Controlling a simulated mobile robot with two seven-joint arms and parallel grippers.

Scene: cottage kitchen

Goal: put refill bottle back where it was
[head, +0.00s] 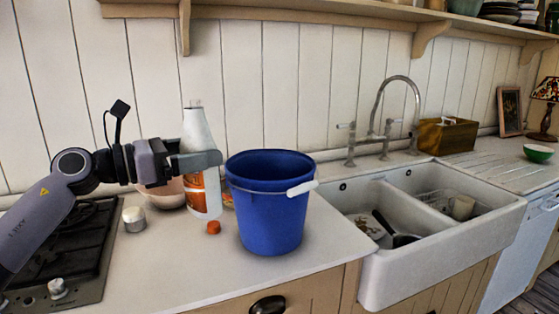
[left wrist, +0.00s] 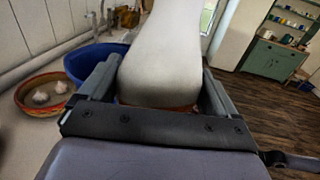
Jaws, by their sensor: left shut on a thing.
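The refill bottle (head: 204,188) is white with an orange label and upright over the worktop, left of the blue bucket (head: 268,205). My left gripper (head: 200,160) is shut around its upper body, and a finger crosses in front of it. I cannot tell whether its base touches the worktop. In the left wrist view the bottle's white body (left wrist: 160,55) fills the space between the fingers of the left gripper (left wrist: 160,85). My right gripper is not in view.
The hob (head: 65,250) is at left. A double sink (head: 430,225) lies right of the bucket. The worktop's front (head: 190,265) is clear.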

